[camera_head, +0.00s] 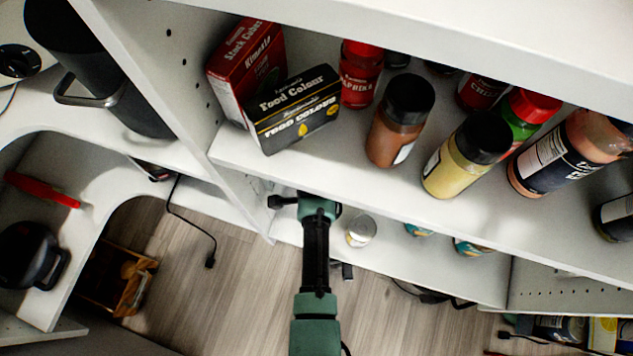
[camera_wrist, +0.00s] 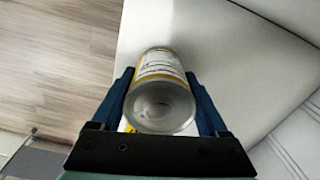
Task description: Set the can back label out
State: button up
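A can (camera_wrist: 160,105) with a silver end and a yellow and white label sits between the fingers of my gripper (camera_wrist: 160,88) in the wrist view. The blue fingers lie close along both its sides and look shut on it. Its end faces the camera, and part of its printed label shows on the far side. In the head view my gripper is hidden under the upper shelf. A small pale can with a silver top (camera_head: 361,230) stands there on the lower shelf, right of my arm. I cannot tell whether it is the same can.
The upper shelf (camera_head: 400,188) carries a black food colour box (camera_head: 292,108), a red box (camera_head: 245,65) and several jars and bottles. A white upright panel (camera_head: 165,75) stands left of my arm. The wooden floor (camera_head: 245,290) shows below the lower shelf.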

jog(key=shift+o, duration=1.4)
notch_tip(320, 180, up, 13)
jog(key=p, duration=0.4)
jog(key=shift+p, duration=0.35)
